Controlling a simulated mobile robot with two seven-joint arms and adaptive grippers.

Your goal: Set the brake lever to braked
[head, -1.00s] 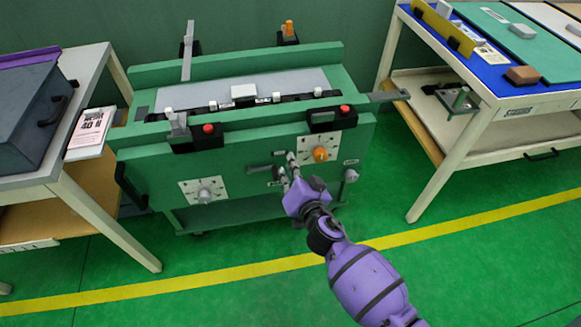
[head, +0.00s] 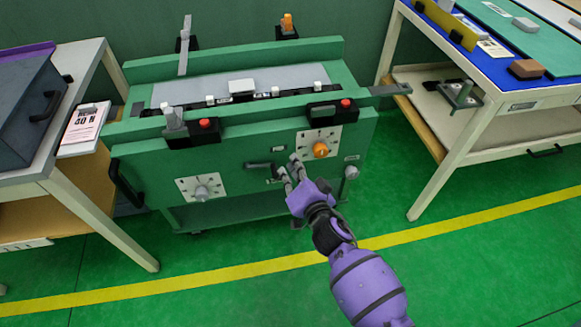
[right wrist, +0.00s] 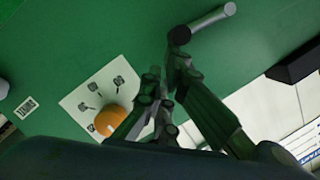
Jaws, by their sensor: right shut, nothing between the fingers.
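A short grey lever (head: 258,165) lies about level on the green front panel (head: 225,165) of the machine in the head view. It appears to be the brake lever; its label is too small to read. In the right wrist view the lever (right wrist: 205,22) shows as a grey rod with a dark round end, just beyond the fingers. My right gripper (head: 287,167) is shut and empty, close to the panel, right of the lever. Its fingers (right wrist: 166,85) also show in the right wrist view. I cannot tell whether they touch the lever. My left gripper is out of view.
An orange knob (head: 320,149) on a white dial plate sits just right of my right gripper. A grey knob (head: 201,192) is lower left, another (head: 351,172) at right. Tables stand at left (head: 100,215) and right (head: 446,160). Green floor lies open in front.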

